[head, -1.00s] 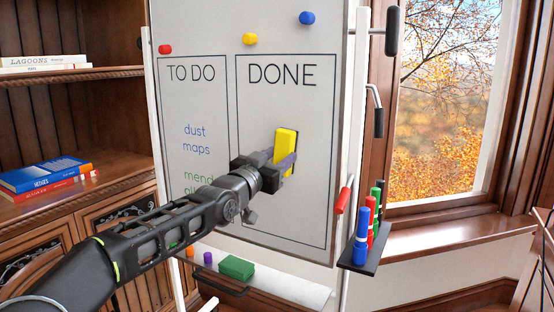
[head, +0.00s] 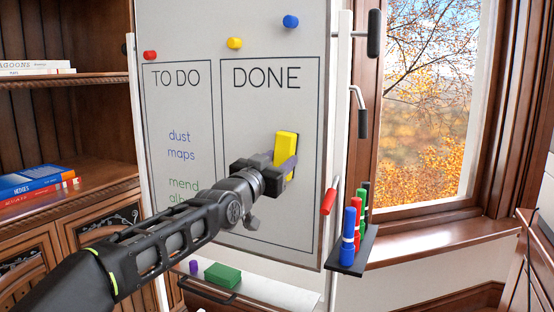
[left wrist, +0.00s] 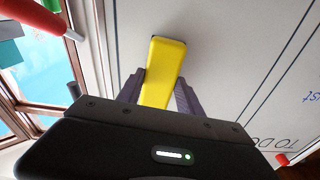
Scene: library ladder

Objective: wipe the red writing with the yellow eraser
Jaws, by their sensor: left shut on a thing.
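The yellow eraser (head: 285,148) is held by my left gripper (head: 284,165) at the whiteboard's DONE column, and it appears against or very close to the board. In the left wrist view the yellow eraser (left wrist: 163,72) sits between the two fingers of my left gripper (left wrist: 158,92). The whiteboard (head: 235,110) has a TO DO column with blue writing (head: 180,145) and green writing (head: 183,190), the lower part hidden by my arm. No red writing shows on the visible board. My right gripper is not in view.
Red (head: 150,55), yellow (head: 234,43) and blue (head: 290,21) magnets sit on the board. A side tray (head: 352,255) holds upright markers. A green block (head: 222,274) lies on the ledge below. Bookshelves (head: 60,110) stand at left, a window (head: 430,110) at right.

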